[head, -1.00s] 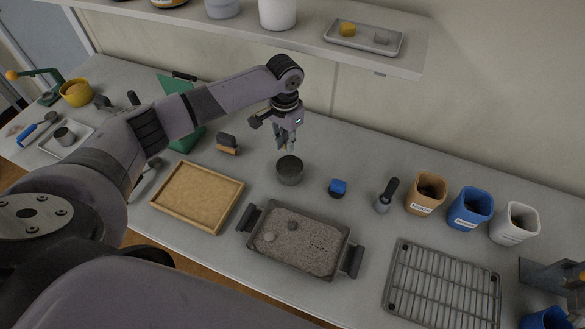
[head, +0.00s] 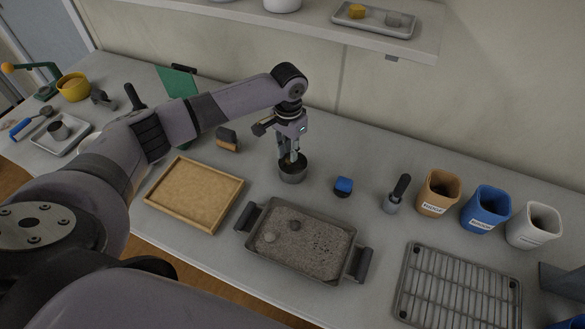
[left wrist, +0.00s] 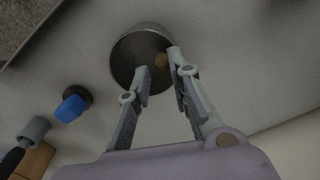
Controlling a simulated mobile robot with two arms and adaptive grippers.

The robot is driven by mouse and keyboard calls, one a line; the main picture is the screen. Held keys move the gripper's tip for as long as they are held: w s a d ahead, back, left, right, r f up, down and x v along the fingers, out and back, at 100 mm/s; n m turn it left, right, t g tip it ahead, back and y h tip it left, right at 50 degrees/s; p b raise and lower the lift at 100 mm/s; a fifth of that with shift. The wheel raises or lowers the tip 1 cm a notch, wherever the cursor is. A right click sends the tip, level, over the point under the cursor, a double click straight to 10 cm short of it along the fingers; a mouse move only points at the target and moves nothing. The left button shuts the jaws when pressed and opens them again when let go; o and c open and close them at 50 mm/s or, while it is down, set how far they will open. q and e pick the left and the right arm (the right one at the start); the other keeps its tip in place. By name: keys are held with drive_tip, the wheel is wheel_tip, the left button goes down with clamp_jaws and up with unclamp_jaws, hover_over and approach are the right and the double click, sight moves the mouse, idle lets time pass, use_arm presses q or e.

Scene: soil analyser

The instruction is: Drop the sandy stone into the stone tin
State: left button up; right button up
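The stone tin (head: 292,175) is a small round grey metal cup on the bench, behind the gravel tray. My left gripper (head: 291,160) points down right over the tin, with its fingertips at the mouth. In the left wrist view the fingers (left wrist: 159,66) stand apart over the tin (left wrist: 124,62). My right gripper is not in view.
A dark tray of gravel (head: 349,236) with two grey stones stands in front of the tin. A wooden tray (head: 196,194) is at left. A blue-topped object (head: 343,186), a brush-like tool (head: 397,194), several labelled cups and a wire rack (head: 460,288) are at right.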

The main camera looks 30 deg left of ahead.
use_arm(q)
drive_tip(key=o, duration=0.4)
wheel_tip(320, 180, up, 8)
drive_tip(key=shift+f, duration=0.25)
idle(0.3)
drive_tip(key=shift+f, duration=0.1)
idle(0.3)
